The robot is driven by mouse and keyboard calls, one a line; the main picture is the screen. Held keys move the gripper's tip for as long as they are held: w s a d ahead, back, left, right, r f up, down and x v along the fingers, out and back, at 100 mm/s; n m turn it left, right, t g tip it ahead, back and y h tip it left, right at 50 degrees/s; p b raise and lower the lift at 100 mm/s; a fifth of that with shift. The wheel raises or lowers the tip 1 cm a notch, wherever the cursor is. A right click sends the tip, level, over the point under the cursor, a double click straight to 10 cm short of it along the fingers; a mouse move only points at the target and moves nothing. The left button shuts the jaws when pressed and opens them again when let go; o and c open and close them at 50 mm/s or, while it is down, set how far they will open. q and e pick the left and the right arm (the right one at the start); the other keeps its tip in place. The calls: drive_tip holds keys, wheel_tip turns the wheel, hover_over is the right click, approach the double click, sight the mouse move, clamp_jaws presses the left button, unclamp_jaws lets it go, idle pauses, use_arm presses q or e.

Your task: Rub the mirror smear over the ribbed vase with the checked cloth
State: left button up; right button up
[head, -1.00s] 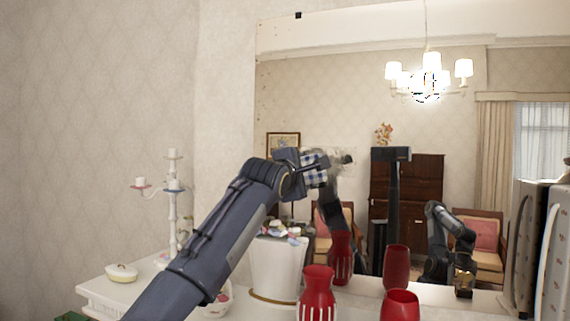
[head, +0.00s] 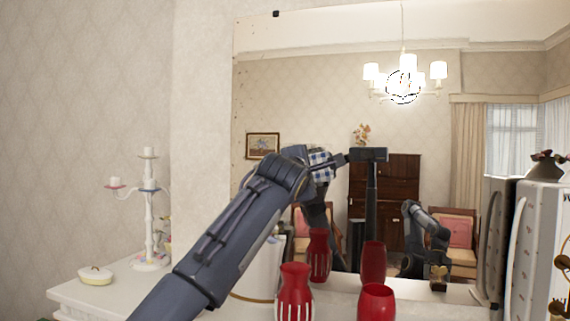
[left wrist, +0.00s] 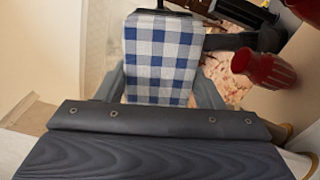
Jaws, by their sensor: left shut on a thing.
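The checked cloth (head: 320,166), blue and white, is held by my left gripper (head: 322,172) up at the mirror (head: 300,95). In the left wrist view the cloth (left wrist: 160,60) spans flat between the two fingers of my left gripper (left wrist: 160,95). The cloth is at or very near the glass; contact is not clear. The ribbed vase (head: 295,294), red with pale ribs, stands on the shelf below the gripper, and its reflection shows behind it. No smear shows clearly now; the cloth and gripper cover that patch of glass. My right gripper shows at most as a reflection.
A plain red vase (head: 376,303) stands right of the ribbed one. A white pot (head: 258,275) is partly behind my left arm. A pale patterned object (head: 535,245) stands at right.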

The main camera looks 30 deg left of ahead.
sight(325, 171)
use_arm(q)
drive_tip(key=shift+w+d+b, duration=0.15)
drive_tip(key=shift+w+d, duration=0.1)
drive_tip(key=shift+d, duration=0.45)
drive_tip(key=shift+w+d+b, duration=0.2)
drive_tip(key=shift+d, duration=0.45)
drive_tip(key=shift+w+d+b, duration=0.15)
drive_tip(key=shift+w+d, duration=0.1)
drive_tip(key=shift+d, duration=0.45)
